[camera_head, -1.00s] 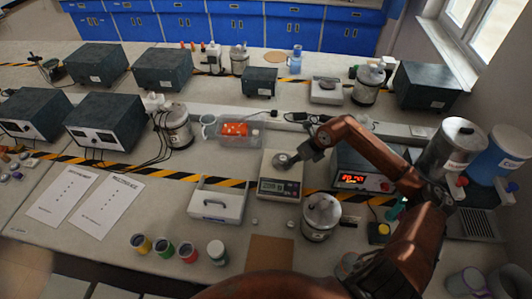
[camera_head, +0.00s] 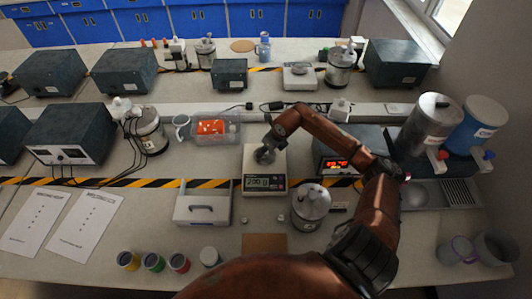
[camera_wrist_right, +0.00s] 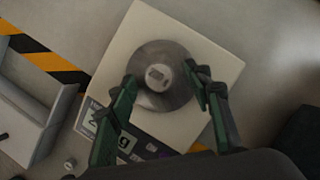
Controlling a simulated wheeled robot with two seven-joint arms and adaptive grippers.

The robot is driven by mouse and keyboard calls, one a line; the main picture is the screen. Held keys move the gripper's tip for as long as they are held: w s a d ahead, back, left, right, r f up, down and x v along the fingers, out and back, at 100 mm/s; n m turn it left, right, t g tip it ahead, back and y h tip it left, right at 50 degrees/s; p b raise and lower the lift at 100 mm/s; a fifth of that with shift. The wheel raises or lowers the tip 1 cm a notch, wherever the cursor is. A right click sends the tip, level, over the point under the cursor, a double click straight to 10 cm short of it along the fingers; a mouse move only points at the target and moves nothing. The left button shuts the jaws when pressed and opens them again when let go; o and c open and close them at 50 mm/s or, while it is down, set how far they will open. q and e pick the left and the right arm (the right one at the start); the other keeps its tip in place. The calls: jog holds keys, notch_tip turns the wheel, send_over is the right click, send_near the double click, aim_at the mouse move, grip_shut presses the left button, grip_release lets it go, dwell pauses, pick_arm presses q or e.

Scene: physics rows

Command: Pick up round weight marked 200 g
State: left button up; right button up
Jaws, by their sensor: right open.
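My right gripper (camera_head: 266,154) is over the pan. In the right wrist view the right gripper (camera_wrist_right: 160,77) is open, with one green finger on each side of the weight and a gap around it. In the head view the gripper mostly hides the weight. My left gripper is not in view.
A metal canister (camera_head: 310,207) is close on the right, near a dark power unit (camera_head: 340,142). Small metal pieces (camera_head: 243,220) lie in front. A bin with orange contents (camera_head: 216,127) is behind.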

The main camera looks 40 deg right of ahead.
jog(key=shift+w+a+f, duration=0.1)
jog(key=shift+w+f, duration=0.05)
jog(key=shift+w, duration=0.05)
jog(key=shift+s, duration=0.1)
jog(key=c, duration=0.3)
grip_shut()
